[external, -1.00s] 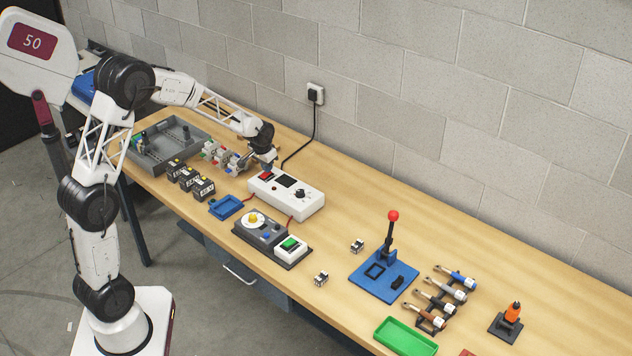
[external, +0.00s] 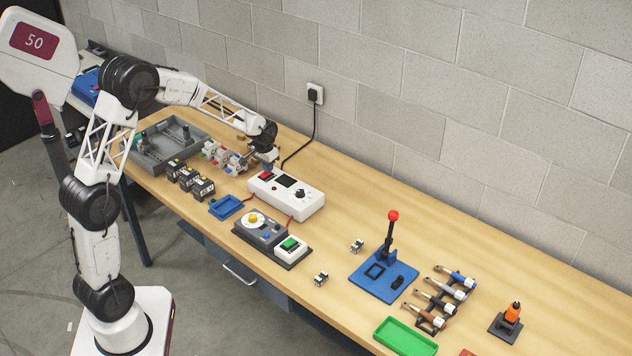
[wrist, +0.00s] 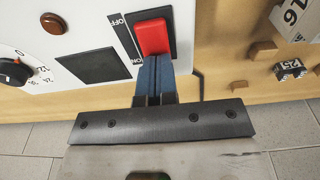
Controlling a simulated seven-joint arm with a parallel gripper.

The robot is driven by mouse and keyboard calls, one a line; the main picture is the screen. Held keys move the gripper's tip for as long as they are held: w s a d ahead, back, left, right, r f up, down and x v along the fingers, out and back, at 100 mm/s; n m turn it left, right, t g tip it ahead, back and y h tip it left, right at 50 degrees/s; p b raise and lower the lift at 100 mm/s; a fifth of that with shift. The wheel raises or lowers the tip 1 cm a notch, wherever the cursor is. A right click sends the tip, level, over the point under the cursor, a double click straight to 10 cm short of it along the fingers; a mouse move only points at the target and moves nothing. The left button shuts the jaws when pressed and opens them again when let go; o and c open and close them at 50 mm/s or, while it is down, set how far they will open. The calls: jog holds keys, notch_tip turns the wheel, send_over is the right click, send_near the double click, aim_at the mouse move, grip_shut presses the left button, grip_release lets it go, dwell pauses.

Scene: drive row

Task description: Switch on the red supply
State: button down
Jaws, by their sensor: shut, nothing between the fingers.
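The white supply box (external: 300,203) stands on the bench with a dark display, a black knob (external: 300,194) and a red rocker switch (external: 266,175). In the wrist view the red switch (wrist: 153,37) sits in a black frame, with OFF beside its far end and ON beside its near end. My gripper (wrist: 154,66) is shut and empty, its blue fingertips at the near, ON end of the switch. Whether they touch it, and which way the rocker is tilted, I cannot tell. In the external view my gripper (external: 268,166) is just above the switch end of the box.
A black cable runs from behind the box to a wall socket (external: 315,94). A dark control box (external: 262,230) with a yellow knob and a green switch stands in front. The bench right of the supply is partly clear.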

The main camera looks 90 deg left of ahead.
aim_at(263, 175)
jog(key=shift+s+d+f, duration=0.2)
jog(key=shift+f, duration=0.2)
jog(key=shift+s+d, duration=0.2)
jog(key=shift+s+d+r, duration=0.15)
jog(key=shift+s+d, duration=0.05)
jog(key=shift+r, duration=0.5)
notch_tip(263, 175, up, 13)
jog(key=s+d, duration=0.1)
jog(key=shift+s+d, duration=0.15)
jog(key=shift+w+r+t+y, duration=0.2)
jog(key=shift+r+t+y, duration=0.05)
jog(key=shift+t+y, duration=0.05)
dwell(1.0)
jog(key=shift+f, duration=0.1)
